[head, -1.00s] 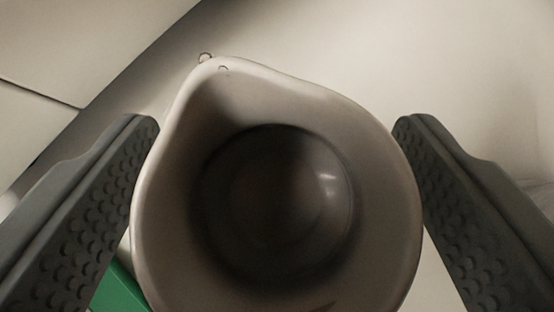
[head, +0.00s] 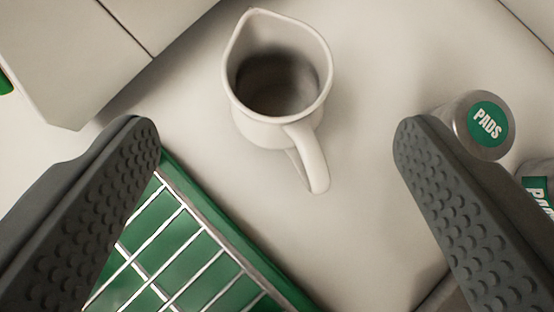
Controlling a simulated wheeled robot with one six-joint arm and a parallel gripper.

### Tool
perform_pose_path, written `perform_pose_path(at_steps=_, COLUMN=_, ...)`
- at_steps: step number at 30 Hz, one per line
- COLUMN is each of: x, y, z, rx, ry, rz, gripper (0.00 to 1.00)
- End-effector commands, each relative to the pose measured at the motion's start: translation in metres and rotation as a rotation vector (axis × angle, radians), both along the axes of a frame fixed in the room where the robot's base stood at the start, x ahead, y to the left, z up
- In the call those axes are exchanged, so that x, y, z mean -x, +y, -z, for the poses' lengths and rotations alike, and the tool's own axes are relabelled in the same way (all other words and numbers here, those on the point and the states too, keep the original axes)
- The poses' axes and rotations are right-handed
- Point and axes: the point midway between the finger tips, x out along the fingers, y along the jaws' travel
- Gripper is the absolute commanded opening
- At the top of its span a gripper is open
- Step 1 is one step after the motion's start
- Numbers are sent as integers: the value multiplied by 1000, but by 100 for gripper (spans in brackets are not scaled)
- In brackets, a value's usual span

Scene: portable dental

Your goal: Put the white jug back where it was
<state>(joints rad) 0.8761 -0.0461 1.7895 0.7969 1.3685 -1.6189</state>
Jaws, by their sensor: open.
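The white jug (head: 312,155) stands upright on a pale surface (head: 375,80), at the upper middle of the head view. Its spout points up and left, and its handle points down and right. The dark inside of the jug looks empty. My gripper (head: 268,130) is wide open, with one grey studded finger at the left and one at the right. Nothing is between the pads, and the jug stands beyond them, apart from both fingers.
A green tray with a white wire grid (head: 190,250) lies at the lower left, near the left finger. A pale box-like unit (head: 75,60) fills the upper left. Bare surface surrounds the jug.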

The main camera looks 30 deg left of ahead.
Motion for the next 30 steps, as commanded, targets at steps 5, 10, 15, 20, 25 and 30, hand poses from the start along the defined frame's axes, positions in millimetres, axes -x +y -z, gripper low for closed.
perform_pose_path(at_steps=5, x=9, y=-6, z=-10, rx=-1, ry=0, rz=1, gripper=78)
perform_pose_path(at_steps=10, x=11, y=-7, z=-13, rx=0, ry=0, rz=0, gripper=78)
perform_pose_path(at_steps=15, x=11, y=-7, z=-13, rx=-1, ry=0, rz=1, gripper=78)
perform_pose_path(at_steps=20, x=11, y=-7, z=-13, rx=-1, ry=0, rz=1, gripper=78)
perform_pose_path(at_steps=25, x=11, y=-7, z=-13, rx=-1, ry=0, rz=1, gripper=78)
perform_pose_path(at_steps=30, x=9, y=6, z=-14, rx=12, ry=13, rz=21, gripper=78)
